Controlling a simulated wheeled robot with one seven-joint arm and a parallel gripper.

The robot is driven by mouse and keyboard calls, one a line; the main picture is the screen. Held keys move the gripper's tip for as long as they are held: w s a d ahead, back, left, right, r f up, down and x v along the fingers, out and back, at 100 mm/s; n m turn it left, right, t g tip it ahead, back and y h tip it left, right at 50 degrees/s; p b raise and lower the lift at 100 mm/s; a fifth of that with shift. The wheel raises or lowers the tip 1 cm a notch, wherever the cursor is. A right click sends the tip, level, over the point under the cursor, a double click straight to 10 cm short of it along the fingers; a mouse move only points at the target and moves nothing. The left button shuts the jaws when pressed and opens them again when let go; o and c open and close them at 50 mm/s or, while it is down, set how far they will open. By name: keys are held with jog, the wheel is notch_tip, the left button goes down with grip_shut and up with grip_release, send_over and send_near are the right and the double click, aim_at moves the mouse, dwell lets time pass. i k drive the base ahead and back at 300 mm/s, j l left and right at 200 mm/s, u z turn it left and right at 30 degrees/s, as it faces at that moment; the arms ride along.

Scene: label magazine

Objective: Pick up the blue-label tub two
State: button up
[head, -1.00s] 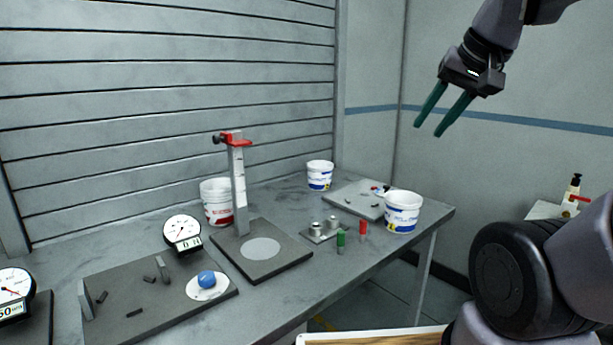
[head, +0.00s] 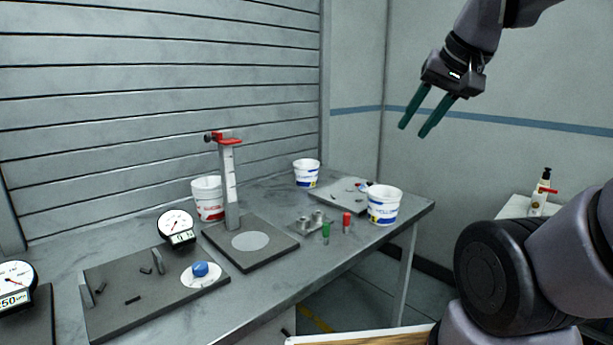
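Two white tubs with blue labels stand upright on the grey workbench (head: 278,290). One blue-label tub (head: 384,206) is near the right front end of the bench. The other blue-label tub (head: 306,174) is smaller in view, at the back near the wall corner. I cannot tell from the labels which is tub two. A white tub with a red label (head: 208,200) stands farther left, partly behind the height stand. My gripper (head: 413,131) is in the air above and right of the tubs, apart from them. Its two green fingers are spread and empty.
A height stand with a red clamp (head: 229,180) rises mid-bench. Beside it are a dial gauge (head: 176,227), a dark plate with a blue knob (head: 200,269), green (head: 326,231) and red (head: 347,222) pegs. A pump bottle (head: 541,192) stands on a shelf at right.

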aim_at(305, 170)
jog(key=l+u, duration=0.1)
jog(key=u, duration=0.35)
jog(key=i+l+u, duration=0.2)
jog(key=l, duration=0.15)
jog(key=i+l+u, duration=0.1)
jog(key=l+u, duration=0.15)
jog(key=i+l+u, duration=0.2)
jog(key=l, duration=0.25)
jog(key=i+l, duration=0.1)
jog(key=l, duration=0.65)
jog(key=i+l+u, duration=0.1)
jog(key=l, duration=0.65)
jog(key=i+l, duration=0.1)
jog(key=l, duration=0.7)
jog(key=i+j+u, duration=0.05)
